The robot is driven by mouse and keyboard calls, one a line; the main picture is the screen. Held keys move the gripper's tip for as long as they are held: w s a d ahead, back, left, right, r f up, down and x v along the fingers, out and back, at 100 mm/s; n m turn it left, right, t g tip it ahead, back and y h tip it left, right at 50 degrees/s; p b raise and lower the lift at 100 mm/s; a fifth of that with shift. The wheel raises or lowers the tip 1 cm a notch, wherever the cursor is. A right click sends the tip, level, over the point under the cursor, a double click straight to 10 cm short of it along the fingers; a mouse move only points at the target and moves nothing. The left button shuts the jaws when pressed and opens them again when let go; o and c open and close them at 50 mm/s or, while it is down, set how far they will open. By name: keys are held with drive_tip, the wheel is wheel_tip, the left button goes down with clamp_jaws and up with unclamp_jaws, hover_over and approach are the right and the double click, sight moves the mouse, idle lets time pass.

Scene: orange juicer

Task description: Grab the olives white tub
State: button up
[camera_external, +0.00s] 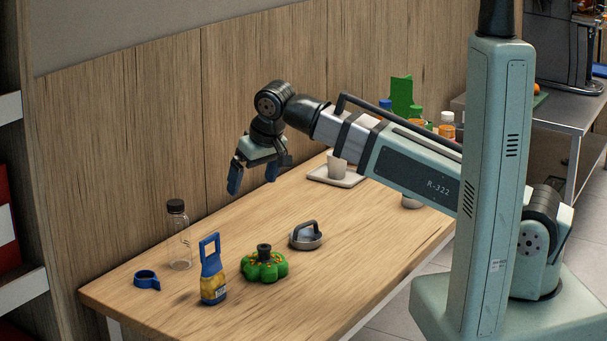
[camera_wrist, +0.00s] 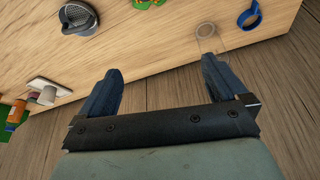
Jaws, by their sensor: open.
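My gripper (camera_external: 252,177) is open and empty, above the back of the wooden table near the wall. Its two blue fingers spread apart in the wrist view (camera_wrist: 160,66), with only table edge and wooden wall between and beyond them. No tub with a readable olives label shows. A white cup-like tub (camera_external: 337,166) stands on a square white tray (camera_external: 350,180), right of my gripper; it also shows at the left of the wrist view (camera_wrist: 47,94). A pale round container (camera_external: 411,201) is partly hidden below my arm. I cannot tell which is the olives tub.
A clear bottle (camera_external: 179,240), blue ring (camera_external: 146,280), blue-handled bottle (camera_external: 213,278), green lobed object (camera_external: 264,266) and grey juicer-like dish (camera_external: 306,237) stand toward the left. Several bottles, one orange (camera_external: 446,131), cluster behind my arm. The wall borders the table's back.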

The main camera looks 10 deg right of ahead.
drive_tip(key=w+d+f+m+h, duration=0.2)
drive_tip(key=w+d+m, duration=0.4)
drive_tip(key=w+d, duration=1.6)
drive_tip(key=w+d+f+m+g, duration=0.1)
drive_tip(key=w+d+m, duration=0.15)
drive_tip(key=d, duration=0.65)
drive_tip(key=w+d+f+m+h, duration=0.1)
drive_tip(key=d+m, duration=0.2)
drive_tip(key=d, duration=0.6)
drive_tip(key=w+d+f+m+g, duration=0.1)
drive_tip(key=w+d+f+m, duration=0.1)
drive_tip(key=d, duration=0.8)
drive_tip(key=f+m, duration=0.2)
drive_tip(key=m, duration=0.3)
drive_tip(key=a+f+m+g, duration=0.1)
drive_tip(key=f+m, duration=0.2)
drive_tip(key=m, duration=0.2)
drive_tip(key=a+f+m, duration=0.1)
drive_tip(key=f+m, duration=0.2)
drive_tip(key=m, duration=0.2)
drive_tip(key=shift+s+f+g+y, duration=0.25)
drive_tip(key=shift+s+g+y, duration=0.15)
drive_tip(key=shift+w+a+f, duration=0.15)
drive_tip(key=shift+f, duration=0.75)
drive_tip(key=shift+w+a+f, duration=0.15)
drive_tip(key=shift+w+f, duration=0.05)
drive_tip(key=shift+f, duration=0.7)
drive_tip(key=shift+w+a+f, duration=0.15)
drive_tip(key=shift+f, duration=0.75)
